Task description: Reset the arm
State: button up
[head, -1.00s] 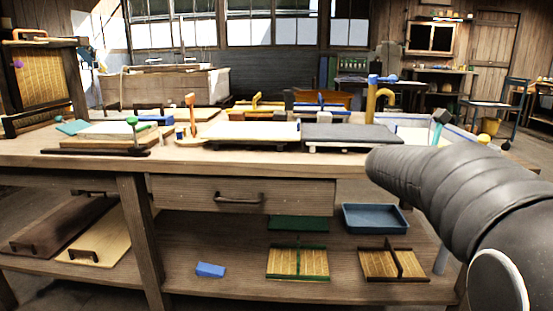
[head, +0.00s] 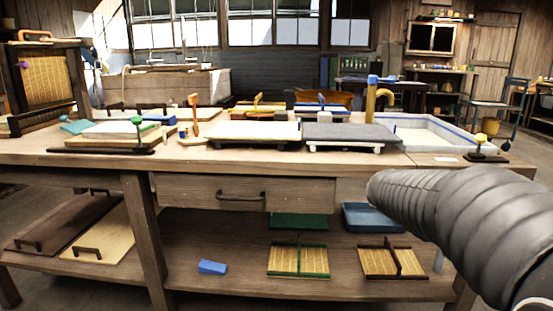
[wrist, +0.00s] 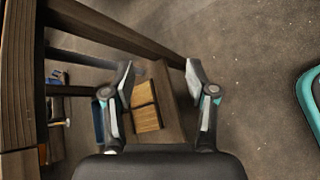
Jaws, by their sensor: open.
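My gripper (wrist: 160,85) shows in the wrist view with its two fingers spread apart and nothing between them. It hangs over the floor beside the workbench. Beyond the fingers, lower down, a slatted mould (wrist: 146,112) lies on the lower shelf. In the head view only my grey arm shows at the right, in front of the bench; the gripper is out of that view. The workbench (head: 110,160) stands ahead, and its dark edge also shows at the left of the wrist view (wrist: 18,80).
The bench top holds a white board (head: 253,132), a grey board (head: 350,134) and a white tray with a blue rim (head: 440,142). A blue tray (head: 372,219), a blue block (head: 212,267) and slatted moulds (head: 298,260) are on the lower shelf. Open floor (wrist: 255,110) lies right of the gripper.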

jog(key=s+a+f+m+t+y+p, duration=0.1)
jog(key=s+a+f+m+y+p, duration=0.2)
jog(key=s+a+m, duration=0.4)
jog(key=s+a+f+m+t+y, duration=0.1)
jog(key=s+a+f+m+y, duration=0.15)
jog(key=s+a+y, duration=0.45)
jog(key=s+a+r+m+t+p, duration=0.2)
jog(key=s+a+r+p, duration=0.1)
jog(key=a, duration=0.5)
jog(key=shift+s+a+r+y, duration=0.15)
jog(key=shift+s+r+y, duration=0.25)
jog(key=shift+s+r, duration=0.45)
